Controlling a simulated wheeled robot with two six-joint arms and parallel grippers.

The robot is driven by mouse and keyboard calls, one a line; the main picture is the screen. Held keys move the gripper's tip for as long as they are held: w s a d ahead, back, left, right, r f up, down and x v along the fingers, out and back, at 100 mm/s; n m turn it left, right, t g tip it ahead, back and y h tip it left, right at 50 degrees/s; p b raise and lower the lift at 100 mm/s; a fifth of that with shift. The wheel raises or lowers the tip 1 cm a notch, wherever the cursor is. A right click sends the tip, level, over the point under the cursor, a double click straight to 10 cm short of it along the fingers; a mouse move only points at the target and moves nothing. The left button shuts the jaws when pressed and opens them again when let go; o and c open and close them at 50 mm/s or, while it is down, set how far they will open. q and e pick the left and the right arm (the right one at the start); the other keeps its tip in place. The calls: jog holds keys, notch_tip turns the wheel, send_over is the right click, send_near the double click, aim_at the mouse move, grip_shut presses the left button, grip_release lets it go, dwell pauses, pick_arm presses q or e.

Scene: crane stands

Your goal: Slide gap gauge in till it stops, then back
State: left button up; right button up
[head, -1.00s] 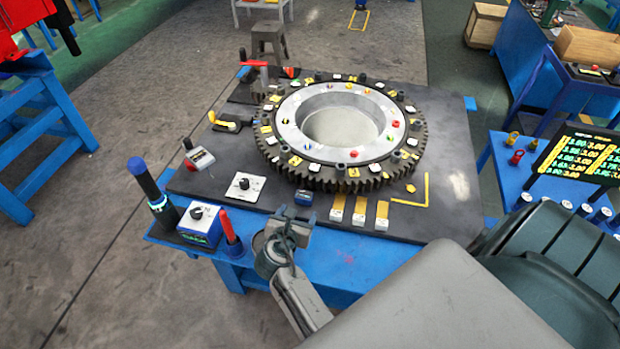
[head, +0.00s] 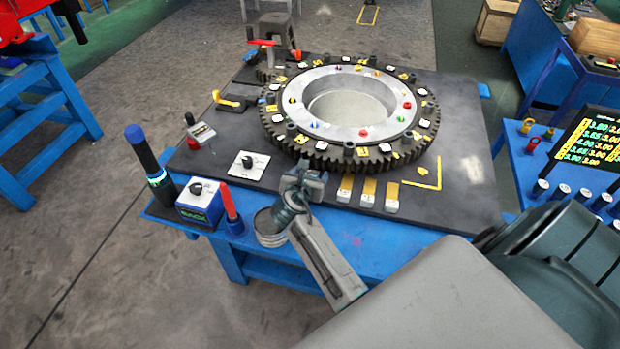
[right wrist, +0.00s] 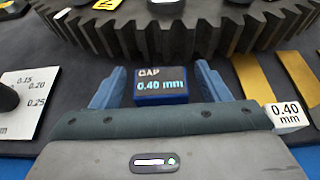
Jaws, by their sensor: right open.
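My right gripper (head: 304,174) is open at the table's front edge, left of the gauges. In the right wrist view its blue fingers (right wrist: 160,82) stand on either side of a small blue block (right wrist: 161,98) reading "GAP 0.40 mm", with visible space at each side. In the head view the gripper hides this block. Three gold gauge strips with white tags (head: 368,192) lie side by side right of the gripper. The nearest tag (right wrist: 286,115), marked 0.40 mm, is just outside the right finger. The large toothed ring (head: 350,115) lies behind. My left gripper is out of view.
A white dial plate (head: 248,166) lies left of the gripper. A blue box with a knob (head: 199,205), a red-topped holder (head: 231,209) and a dark blue-capped cylinder (head: 149,165) stand at the front left. A yellow corner mark (head: 437,175) lies on bare dark tabletop at right.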

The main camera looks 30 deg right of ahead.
jog(key=shift+d, duration=0.1)
jog(key=c, duration=1.4)
jog(key=s+a+p, duration=0.2)
jog(key=a, duration=0.1)
jog(key=shift+s+r, duration=0.1)
jog(key=shift+s, duration=0.2)
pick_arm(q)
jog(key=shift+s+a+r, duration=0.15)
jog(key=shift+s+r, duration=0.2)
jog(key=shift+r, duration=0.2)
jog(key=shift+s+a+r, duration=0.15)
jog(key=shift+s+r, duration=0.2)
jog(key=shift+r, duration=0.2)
pick_arm(e)
jog(key=shift+f, duration=0.25)
jog(key=o, duration=1.4)
jog(key=shift+a, duration=0.1)
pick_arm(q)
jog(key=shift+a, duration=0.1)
pick_arm(e)
jog(key=shift+r, duration=0.15)
